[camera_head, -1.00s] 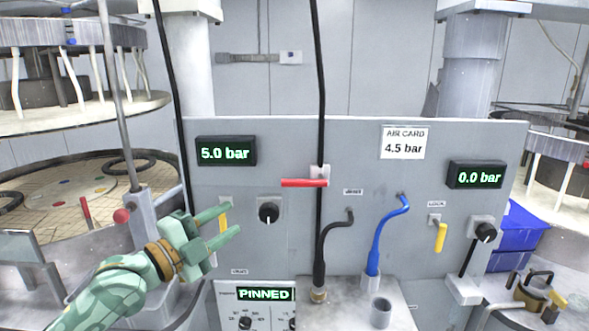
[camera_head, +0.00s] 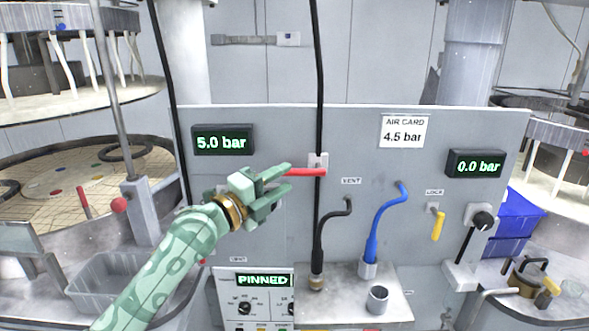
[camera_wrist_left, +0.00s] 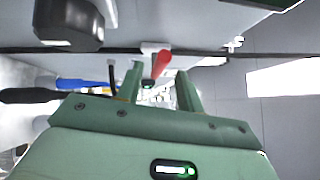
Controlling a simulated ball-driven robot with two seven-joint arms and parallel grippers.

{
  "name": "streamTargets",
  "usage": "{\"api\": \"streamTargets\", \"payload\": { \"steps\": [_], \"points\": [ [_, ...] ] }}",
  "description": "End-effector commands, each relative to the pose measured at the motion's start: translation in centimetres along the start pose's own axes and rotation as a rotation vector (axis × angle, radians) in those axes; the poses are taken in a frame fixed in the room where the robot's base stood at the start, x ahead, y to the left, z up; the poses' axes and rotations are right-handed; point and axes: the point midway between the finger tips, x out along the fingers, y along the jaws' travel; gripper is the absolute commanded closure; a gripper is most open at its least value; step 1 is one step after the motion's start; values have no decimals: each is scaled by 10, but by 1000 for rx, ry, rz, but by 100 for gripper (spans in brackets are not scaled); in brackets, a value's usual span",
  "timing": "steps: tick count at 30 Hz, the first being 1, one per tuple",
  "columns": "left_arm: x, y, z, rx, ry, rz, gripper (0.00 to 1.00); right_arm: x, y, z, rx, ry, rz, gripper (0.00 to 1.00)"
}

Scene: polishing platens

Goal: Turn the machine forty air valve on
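The red valve lever (camera_head: 308,172) lies level on the grey panel (camera_head: 300,125), across a black vertical hose. My left gripper (camera_head: 287,183) is at the lever's left end, its fingers pointing right toward it. In the left wrist view the red lever (camera_wrist_left: 161,62) shows between the tips of the two spread fingers of my left gripper (camera_wrist_left: 160,82), with gaps on both sides. Whether a finger touches it I cannot tell. The left display (camera_head: 222,140) reads 5.0 bar and the right display (camera_head: 476,164) reads 0.0 bar. My right gripper is out of view.
An air card (camera_head: 403,131) reads 4.5 bar. A black hose (camera_head: 322,243) and a blue hose (camera_head: 377,228) stand below the lever. A yellow lock lever (camera_head: 438,226) and a black knob (camera_head: 483,220) are at the right. A lower display (camera_head: 264,281) reads PINNED.

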Motion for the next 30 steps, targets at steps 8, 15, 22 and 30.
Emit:
{"api": "streamTargets", "payload": {
  "steps": [8, 15, 22, 30],
  "points": [
    [40, 0, 1, -1, -1, 0, 63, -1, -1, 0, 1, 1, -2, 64],
    [45, 0, 1, 0, -1, 0, 63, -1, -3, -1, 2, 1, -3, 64],
    [45, 0, 1, 0, -1, 0, 96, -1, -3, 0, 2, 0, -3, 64],
    [44, 0, 1, 5, 0, 6, 100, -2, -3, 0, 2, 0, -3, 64]
  ]
}}
